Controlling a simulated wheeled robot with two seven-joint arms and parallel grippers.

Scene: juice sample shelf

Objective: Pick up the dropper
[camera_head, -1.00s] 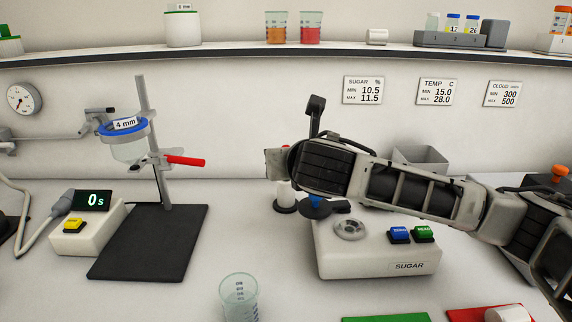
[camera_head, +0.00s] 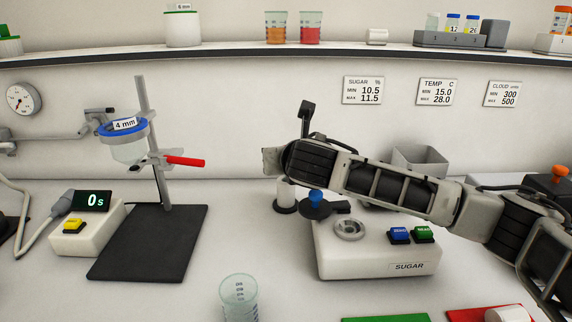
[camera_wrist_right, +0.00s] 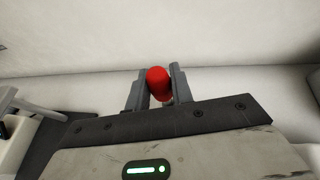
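The dropper shows as a red bulb (camera_wrist_right: 158,84) in the right wrist view, between the two grey fingers of my right gripper (camera_wrist_right: 157,76). Both fingers touch the bulb's sides, so the gripper is shut on it. In the head view my right gripper (camera_head: 273,161) points left, above and behind the sugar meter, and the dropper is hidden by it. A small white holder (camera_head: 285,194) on a dark round base stands just below the gripper. I cannot tell whether the dropper's lower end is still in it. My left gripper is not in view.
The sugar meter (camera_head: 377,252) with a blue knob (camera_head: 315,196) lies under my right arm. A stand (camera_head: 148,243) with a blue-rimmed cup is at left. A clear beaker (camera_head: 239,298) stands in front. A grey bin (camera_head: 420,160) is behind the arm.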

